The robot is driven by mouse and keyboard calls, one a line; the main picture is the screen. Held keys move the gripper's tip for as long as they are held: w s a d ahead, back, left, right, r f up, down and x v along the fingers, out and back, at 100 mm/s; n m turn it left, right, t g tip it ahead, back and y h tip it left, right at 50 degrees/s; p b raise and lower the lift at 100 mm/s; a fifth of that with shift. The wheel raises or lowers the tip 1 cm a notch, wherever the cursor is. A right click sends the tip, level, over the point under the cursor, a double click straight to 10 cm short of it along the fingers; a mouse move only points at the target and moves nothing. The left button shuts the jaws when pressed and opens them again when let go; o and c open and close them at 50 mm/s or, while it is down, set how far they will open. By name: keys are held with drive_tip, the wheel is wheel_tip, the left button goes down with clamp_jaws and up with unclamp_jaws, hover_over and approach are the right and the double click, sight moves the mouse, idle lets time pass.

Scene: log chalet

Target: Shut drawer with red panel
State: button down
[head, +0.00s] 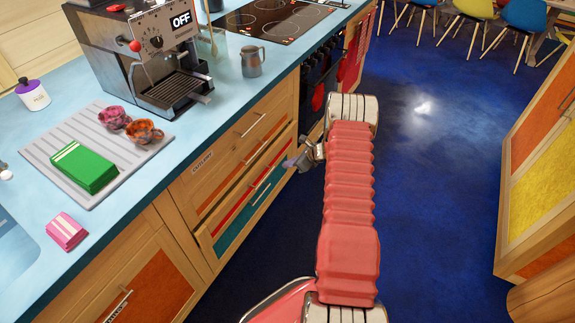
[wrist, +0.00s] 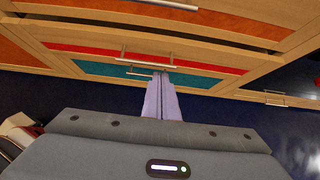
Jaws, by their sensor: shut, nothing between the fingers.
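The drawer with the red panel (head: 231,212) is in the wooden cabinet front, below an orange-panelled drawer and above a teal panel. Its red strip (wrist: 85,49) also runs across the upper part of the wrist view, with a metal bar handle (wrist: 148,61) in front. The lower front seems to stand out a little from the drawer above; how far the drawer is open is unclear. My gripper (head: 291,163) is beside the cabinet at its right end. In the wrist view its pale purple fingers (wrist: 160,78) are together and empty, pointing at the handles; contact is unclear.
The blue counter above holds a coffee machine (head: 150,52), a metal jug (head: 252,61) and a tray (head: 48,146) with cups. An oven (head: 313,88) is beyond the drawers. Another cabinet (head: 540,165) stands at right, with clear blue floor (head: 432,180) between.

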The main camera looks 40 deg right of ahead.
drive_tip(key=c, duration=2.5)
unclamp_jaws()
